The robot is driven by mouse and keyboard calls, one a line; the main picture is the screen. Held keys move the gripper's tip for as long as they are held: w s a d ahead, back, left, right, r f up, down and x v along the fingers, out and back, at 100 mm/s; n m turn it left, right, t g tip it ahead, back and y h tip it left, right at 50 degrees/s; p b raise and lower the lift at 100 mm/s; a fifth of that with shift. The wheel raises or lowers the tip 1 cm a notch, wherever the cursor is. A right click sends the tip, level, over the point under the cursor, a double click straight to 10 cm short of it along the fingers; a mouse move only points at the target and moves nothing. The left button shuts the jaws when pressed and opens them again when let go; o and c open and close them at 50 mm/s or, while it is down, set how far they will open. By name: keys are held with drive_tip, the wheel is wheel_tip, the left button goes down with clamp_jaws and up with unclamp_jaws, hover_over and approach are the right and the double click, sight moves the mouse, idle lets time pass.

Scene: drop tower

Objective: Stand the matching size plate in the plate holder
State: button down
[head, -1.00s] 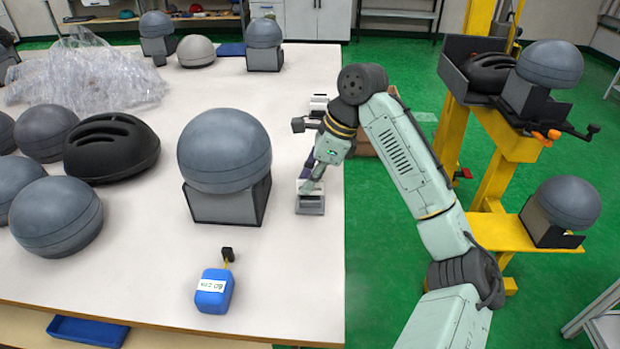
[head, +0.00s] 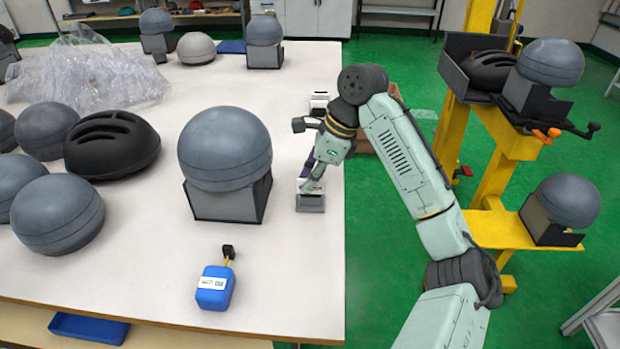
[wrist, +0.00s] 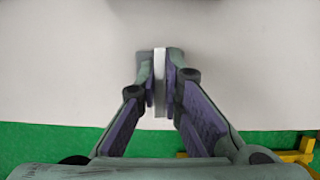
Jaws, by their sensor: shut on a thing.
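My gripper (head: 311,180) points down at the right edge of the white table in the head view. In the wrist view its fingers (wrist: 160,82) are shut on a thin, pale plate (wrist: 160,75), seen edge-on and upright between the pads. In the head view a small grey block with a pale top (head: 310,204) sits right under the fingertips. I cannot tell whether this is the plate holder or whether the plate touches it. A similar small white and grey piece (head: 319,103) stands farther back, partly behind my arm. The plate's size cannot be judged.
A grey dome on a block stand (head: 225,150) stands close to the left of my gripper. A blue box-shaped thing (head: 215,288) lies nearer the front. Several domes and a black helmet (head: 112,147) fill the left. A yellow stand (head: 490,175) is at right, beyond green floor.

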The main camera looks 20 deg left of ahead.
drive_tip(key=shift+f, duration=0.45)
idle(0.3)
drive_tip(key=c, duration=1.7)
unclamp_jaws()
drive_tip(key=shift+o, duration=0.2)
drive_tip(key=v, duration=1.2)
